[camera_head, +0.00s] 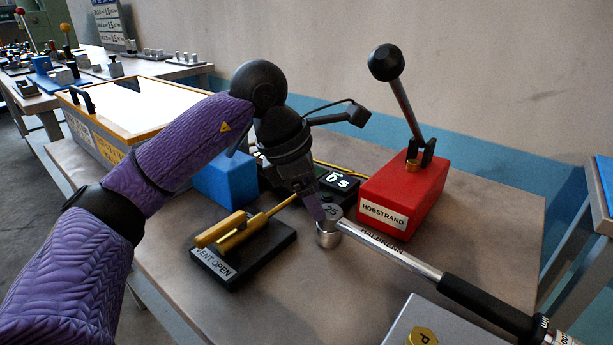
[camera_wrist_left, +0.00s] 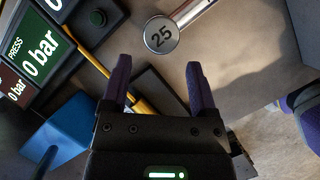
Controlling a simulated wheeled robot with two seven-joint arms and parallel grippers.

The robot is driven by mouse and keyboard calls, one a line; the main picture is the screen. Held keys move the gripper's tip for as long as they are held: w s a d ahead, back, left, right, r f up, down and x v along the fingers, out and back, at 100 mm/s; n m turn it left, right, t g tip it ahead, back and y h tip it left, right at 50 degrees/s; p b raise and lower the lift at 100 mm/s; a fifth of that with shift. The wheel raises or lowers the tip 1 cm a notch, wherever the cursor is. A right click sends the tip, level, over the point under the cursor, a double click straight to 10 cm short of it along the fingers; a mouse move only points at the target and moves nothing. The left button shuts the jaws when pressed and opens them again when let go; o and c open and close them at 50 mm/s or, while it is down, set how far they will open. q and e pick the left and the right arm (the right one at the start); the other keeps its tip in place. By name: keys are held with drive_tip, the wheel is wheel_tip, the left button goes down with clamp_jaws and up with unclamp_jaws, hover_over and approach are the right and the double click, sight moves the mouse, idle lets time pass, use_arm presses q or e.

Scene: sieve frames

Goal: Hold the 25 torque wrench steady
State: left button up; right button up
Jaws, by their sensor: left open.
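The 25 torque wrench (camera_head: 400,252) has a silver shaft, a black grip reaching to the lower right, and a round head marked 25. The head sits over a silver cylinder (camera_head: 328,238) near the table's middle. In the left wrist view the wrench head (camera_wrist_left: 161,36) shows ahead of the fingertips. My left gripper (camera_head: 318,208) is open and close to the head, partly covering it in the head view. In the left wrist view my left gripper (camera_wrist_left: 157,70) has nothing between its fingers. I cannot tell whether a finger touches the head. My right gripper is not in view.
A red block with a black-knobbed lever (camera_head: 400,200) stands behind the wrench. A vent plate with yellow handles (camera_head: 250,248) lies left of it, near a blue block (camera_head: 226,180) and a dark display unit (camera_head: 340,181). A grey box (camera_head: 400,325) stands in front.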

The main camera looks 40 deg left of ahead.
sight(328, 223)
use_arm(q)
drive_tip(key=x, duration=0.7)
drive_tip(key=shift+d, duration=0.1)
drive_tip(key=shift+c, duration=0.3)
clamp_jaws()
idle(0.8)
drive_tip(key=shift+c, duration=1.5)
unclamp_jaws()
clamp_jaws()
